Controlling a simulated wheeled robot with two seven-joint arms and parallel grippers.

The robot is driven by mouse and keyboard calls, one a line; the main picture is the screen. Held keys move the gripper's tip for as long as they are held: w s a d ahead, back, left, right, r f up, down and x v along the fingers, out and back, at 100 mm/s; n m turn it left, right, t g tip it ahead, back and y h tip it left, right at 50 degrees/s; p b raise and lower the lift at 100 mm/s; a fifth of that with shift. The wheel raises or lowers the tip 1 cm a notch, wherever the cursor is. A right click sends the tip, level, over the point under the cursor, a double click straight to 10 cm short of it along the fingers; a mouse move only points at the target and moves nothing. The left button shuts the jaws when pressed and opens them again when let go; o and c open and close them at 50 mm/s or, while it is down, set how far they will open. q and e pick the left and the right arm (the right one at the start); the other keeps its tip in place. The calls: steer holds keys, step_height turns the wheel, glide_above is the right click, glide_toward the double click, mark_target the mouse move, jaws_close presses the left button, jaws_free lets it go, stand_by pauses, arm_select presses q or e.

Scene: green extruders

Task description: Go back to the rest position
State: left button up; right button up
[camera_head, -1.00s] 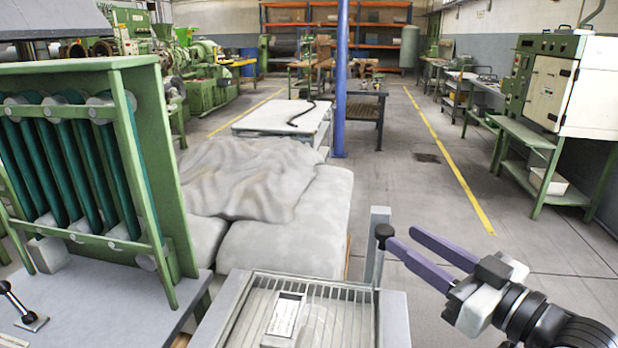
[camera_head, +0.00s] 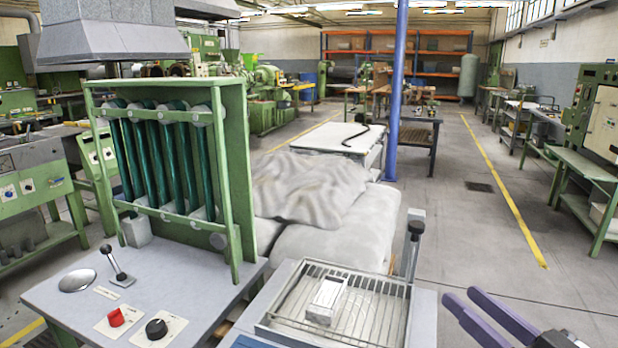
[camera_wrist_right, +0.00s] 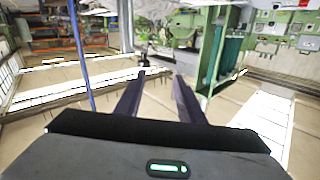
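My right gripper (camera_head: 462,295) is at the lower right of the head view, with two purple fingers spread apart. Nothing is between them. In the right wrist view the same fingers (camera_wrist_right: 158,76) stand apart with the room visible between them. The gripper is to the right of the grey machine with a wire rack, clear of it in the head view. The rest of my right arm is mostly cut off by the picture edge. My left gripper is not in view.
A green-framed machine (camera_head: 236,150) with dark tubes stands left on a grey table (camera_head: 185,290) with knobs. A wire rack (camera_head: 375,318) carrying a small light block (camera_head: 327,298) is at front centre. A lever (camera_head: 416,228) stands behind it. Open floor (camera_head: 560,310) lies right.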

steer(key=s+d+f+n+g+h, duration=0.1)
steer(key=s+f+g+h, duration=0.15)
steer(key=f, duration=0.95)
steer(key=s+d+f+g+h, duration=0.15)
steer(key=s+f, duration=0.25)
steer(key=f, duration=0.7)
steer(key=s+d+f+n+g+h, duration=0.1)
steer(key=s+f+n+g, duration=0.15)
steer(key=s+f, duration=0.6)
steer(key=s+d+f+n+g, duration=0.1)
steer(key=s+f+g, duration=0.2)
steer(key=s+f, duration=0.5)
steer(key=w+a+m+t+y, duration=0.1)
steer(key=a+m, duration=0.4)
steer(key=a, duration=0.7)
steer(key=shift+w+a+r, duration=0.25)
steer(key=shift+w, duration=0.3)
steer(key=shift+c, duration=0.4)
